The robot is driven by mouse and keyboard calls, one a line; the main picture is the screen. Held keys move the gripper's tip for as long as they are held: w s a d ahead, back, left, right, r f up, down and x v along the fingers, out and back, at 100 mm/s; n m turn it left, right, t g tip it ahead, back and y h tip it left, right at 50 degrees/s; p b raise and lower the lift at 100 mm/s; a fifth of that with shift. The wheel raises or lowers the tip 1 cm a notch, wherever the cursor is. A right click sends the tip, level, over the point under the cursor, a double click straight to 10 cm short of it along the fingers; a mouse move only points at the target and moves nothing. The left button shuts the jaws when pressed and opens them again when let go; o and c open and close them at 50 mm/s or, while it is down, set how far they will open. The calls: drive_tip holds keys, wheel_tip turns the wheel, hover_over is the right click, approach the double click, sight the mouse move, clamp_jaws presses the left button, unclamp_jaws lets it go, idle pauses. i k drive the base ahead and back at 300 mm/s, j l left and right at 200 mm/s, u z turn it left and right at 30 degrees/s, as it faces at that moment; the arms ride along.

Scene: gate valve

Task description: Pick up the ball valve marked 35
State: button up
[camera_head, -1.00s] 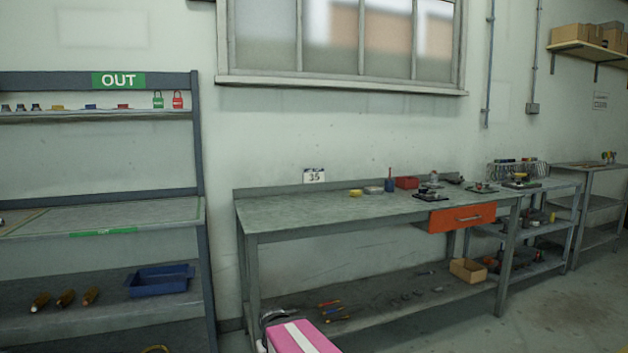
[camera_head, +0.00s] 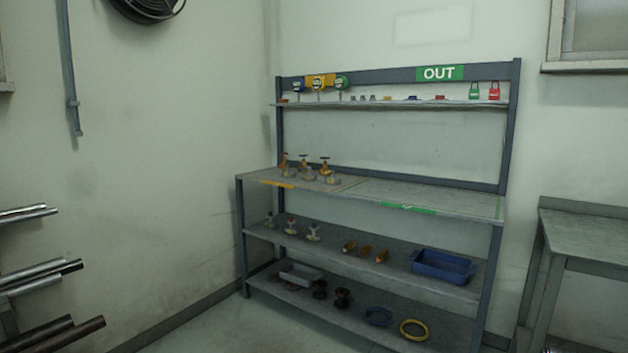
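No number 35 can be read on any part in this view. Several brass-coloured valves (camera_head: 306,169) with what look like handwheels stand upright at the left end of the bench top. Several smaller pale valves (camera_head: 291,227) stand on the shelf below. Several brass or orange elongated pieces (camera_head: 365,250) lie to their right on that shelf. They are too small to tell which, if any, is a ball valve. My gripper is not in view.
Pipes (camera_head: 38,280) jut in at left. Another bench (camera_head: 590,235) stands right.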

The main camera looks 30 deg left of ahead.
sight(288, 174)
drive_tip(key=u, duration=1.45)
